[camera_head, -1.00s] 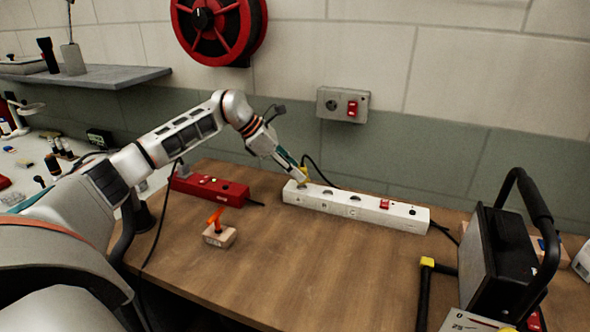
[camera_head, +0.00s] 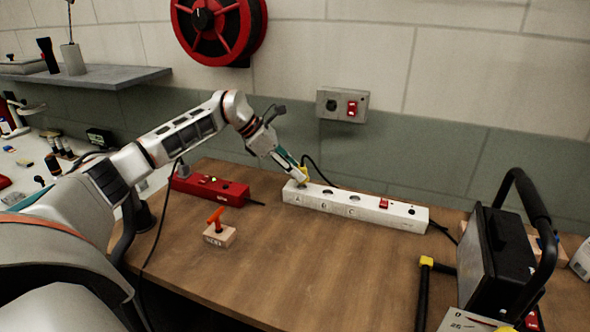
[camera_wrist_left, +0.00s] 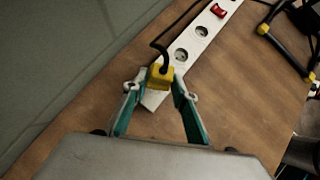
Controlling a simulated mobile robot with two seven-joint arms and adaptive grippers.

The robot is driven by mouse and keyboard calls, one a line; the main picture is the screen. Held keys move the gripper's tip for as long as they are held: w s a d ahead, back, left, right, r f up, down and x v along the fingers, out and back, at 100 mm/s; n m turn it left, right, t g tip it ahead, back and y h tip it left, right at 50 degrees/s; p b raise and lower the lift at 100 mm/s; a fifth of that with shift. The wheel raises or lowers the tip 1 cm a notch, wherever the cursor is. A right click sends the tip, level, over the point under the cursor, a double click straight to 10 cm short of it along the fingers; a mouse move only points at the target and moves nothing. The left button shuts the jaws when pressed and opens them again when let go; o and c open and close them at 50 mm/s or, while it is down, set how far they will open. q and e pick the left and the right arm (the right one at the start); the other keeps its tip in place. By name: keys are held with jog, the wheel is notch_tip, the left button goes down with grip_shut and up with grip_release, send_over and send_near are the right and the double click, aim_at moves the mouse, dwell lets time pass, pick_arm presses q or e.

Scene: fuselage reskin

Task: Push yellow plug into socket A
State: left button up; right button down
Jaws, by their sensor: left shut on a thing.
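The yellow plug (camera_wrist_left: 159,77) is between the fingertips of my left gripper (camera_wrist_left: 158,88), which is shut on it. A black cable rises from the plug. The white power strip (camera_head: 365,207) lies on the bench with sockets lettered A, B and C. The plug (camera_head: 303,175) is at the strip's left end, over socket A, with my left gripper (camera_head: 298,176) tilted down onto it. Socket A itself is hidden by plug and fingers, so I cannot tell how deep the plug sits. Sockets B and C show empty. My right gripper is not in view.
A red power strip (camera_head: 210,187) lies to the left on the wooden bench (camera_head: 290,260). A small block with an orange-red handle (camera_head: 218,232) stands in front. A black work lamp (camera_head: 497,255) stands at right. The bench's middle is clear.

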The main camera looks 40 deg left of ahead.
pick_arm(q)
jog(key=shift+f+b, duration=0.45)
jog(key=shift+f, duration=1.05)
jog(key=o, duration=1.2)
jog(key=shift+r, duration=0.1)
jog(key=shift+p+v, duration=1.2)
jog(key=shift+v, duration=0.9)
jog(key=shift+s+a+r, duration=0.15)
jog(key=shift+a+r, duration=0.05)
jog(key=shift+r, duration=0.1)
jog(key=shift+f, duration=0.1)
